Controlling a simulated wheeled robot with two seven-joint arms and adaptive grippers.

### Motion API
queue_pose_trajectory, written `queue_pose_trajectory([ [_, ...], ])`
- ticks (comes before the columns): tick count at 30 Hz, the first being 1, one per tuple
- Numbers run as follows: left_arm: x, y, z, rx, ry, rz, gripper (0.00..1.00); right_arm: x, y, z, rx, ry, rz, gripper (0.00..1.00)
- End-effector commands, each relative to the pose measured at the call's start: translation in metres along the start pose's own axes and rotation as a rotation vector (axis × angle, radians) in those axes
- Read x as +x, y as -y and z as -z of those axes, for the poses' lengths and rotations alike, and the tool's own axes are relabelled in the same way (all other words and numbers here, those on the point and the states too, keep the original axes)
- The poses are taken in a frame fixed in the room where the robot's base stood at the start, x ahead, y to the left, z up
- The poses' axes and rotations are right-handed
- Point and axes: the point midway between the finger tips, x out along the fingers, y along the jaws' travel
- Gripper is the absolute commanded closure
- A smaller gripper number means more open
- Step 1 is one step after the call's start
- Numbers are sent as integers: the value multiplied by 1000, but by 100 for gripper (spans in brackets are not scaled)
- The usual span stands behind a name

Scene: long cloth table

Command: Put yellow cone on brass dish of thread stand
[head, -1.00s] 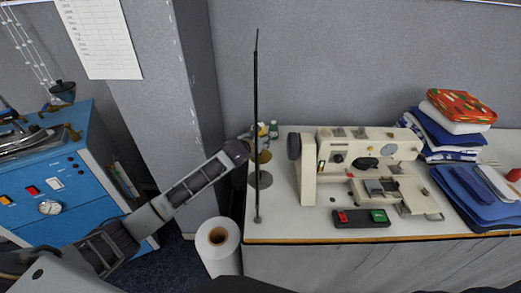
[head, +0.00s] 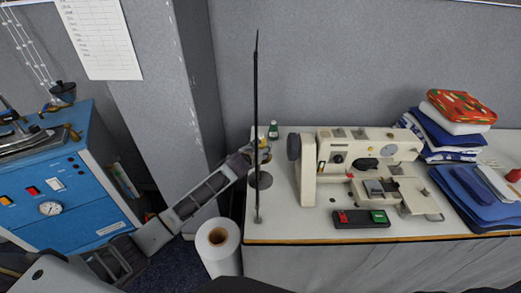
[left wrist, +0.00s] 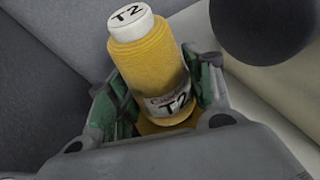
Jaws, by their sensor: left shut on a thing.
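The yellow cone (left wrist: 150,62), with a white top marked T2, stands nearly upright between my left gripper's green-padded fingers (left wrist: 162,90). In the head view my left gripper (head: 259,152) is beside the pole of the thread stand (head: 256,85), at the table's left end, and is shut on the cone. A brass-coloured surface (left wrist: 165,125), apparently the dish, shows just under the cone; I cannot tell whether they touch. In the head view the gripper mostly hides the dish. A lower grey disc (head: 260,180) is below it. My right gripper is not in view.
A sewing machine (head: 345,165) stands close to the right; its dark handwheel (head: 294,147) is near the gripper. A small green bottle (head: 273,130) is behind. A white roll (head: 218,243) stands on the floor below the arm. Folded cloth (head: 465,125) is far right.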

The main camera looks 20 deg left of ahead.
Motion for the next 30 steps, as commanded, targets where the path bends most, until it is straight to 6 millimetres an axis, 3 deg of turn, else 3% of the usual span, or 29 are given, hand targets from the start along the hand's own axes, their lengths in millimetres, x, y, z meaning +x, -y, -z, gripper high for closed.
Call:
queue_pose_trajectory([
  [13, 2, 0, 3, 0, 2, 0, 77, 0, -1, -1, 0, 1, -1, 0],
  [14, 2, 0, 4, 0, 0, 0, 44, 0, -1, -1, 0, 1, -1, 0],
  [18, 2, 0, 4, -1, 0, 0, 26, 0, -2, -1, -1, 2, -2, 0],
  [30, 1, 0, 3, -1, 1, 0, 26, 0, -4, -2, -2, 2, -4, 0],
])
